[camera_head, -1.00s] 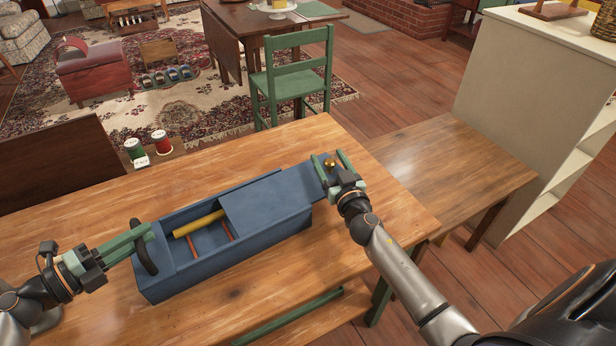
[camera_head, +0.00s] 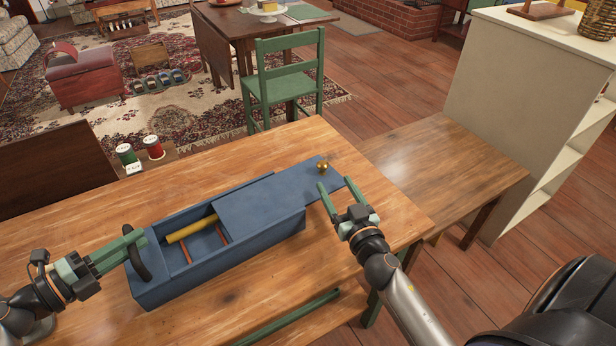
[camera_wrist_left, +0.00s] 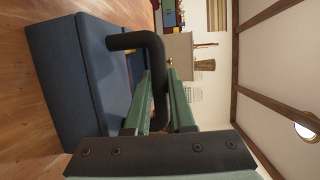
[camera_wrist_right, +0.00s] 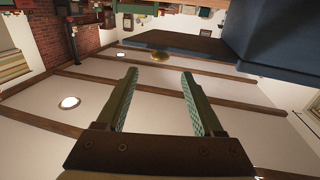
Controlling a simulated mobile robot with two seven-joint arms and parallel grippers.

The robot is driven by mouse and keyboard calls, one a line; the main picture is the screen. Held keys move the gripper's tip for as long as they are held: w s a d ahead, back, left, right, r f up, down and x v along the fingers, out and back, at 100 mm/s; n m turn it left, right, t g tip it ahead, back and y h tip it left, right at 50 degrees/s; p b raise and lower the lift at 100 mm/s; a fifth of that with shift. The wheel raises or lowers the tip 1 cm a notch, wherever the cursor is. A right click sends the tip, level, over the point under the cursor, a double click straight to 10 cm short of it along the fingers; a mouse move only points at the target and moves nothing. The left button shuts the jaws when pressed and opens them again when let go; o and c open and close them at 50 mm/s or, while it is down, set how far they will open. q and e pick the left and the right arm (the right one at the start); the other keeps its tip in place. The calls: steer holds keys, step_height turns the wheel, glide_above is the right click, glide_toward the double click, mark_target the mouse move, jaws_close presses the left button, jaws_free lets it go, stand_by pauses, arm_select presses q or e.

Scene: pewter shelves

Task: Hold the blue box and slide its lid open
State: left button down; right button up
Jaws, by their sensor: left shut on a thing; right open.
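The blue box (camera_head: 222,262) lies on the wooden table. Its blue lid (camera_head: 262,205) is slid partway to the right and sticks out past the right end. A brass knob (camera_head: 323,167) sits on the lid's outer end; it also shows in the right wrist view (camera_wrist_right: 160,57). The open left part shows a yellow rod (camera_head: 191,229) and orange sticks (camera_head: 221,234). My left gripper (camera_head: 137,244) is shut on the black handle (camera_wrist_left: 158,75) at the box's left end. My right gripper (camera_head: 340,199) is open and empty, just in front of the lid's outer end, apart from the knob.
The table (camera_head: 85,215) is clear around the box. A lower wooden table (camera_head: 440,160) adjoins on the right, before a cream shelf unit (camera_head: 545,90). A green chair (camera_head: 290,85) stands behind. Green and red spools (camera_head: 153,147) stand beyond the far-left edge.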

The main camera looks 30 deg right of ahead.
arm_select(q)
steer(key=c, duration=0.7)
jaws_free()
steer(key=v, duration=0.7)
steer(key=shift+s+a, duration=0.15)
steer(key=shift+a, duration=0.1)
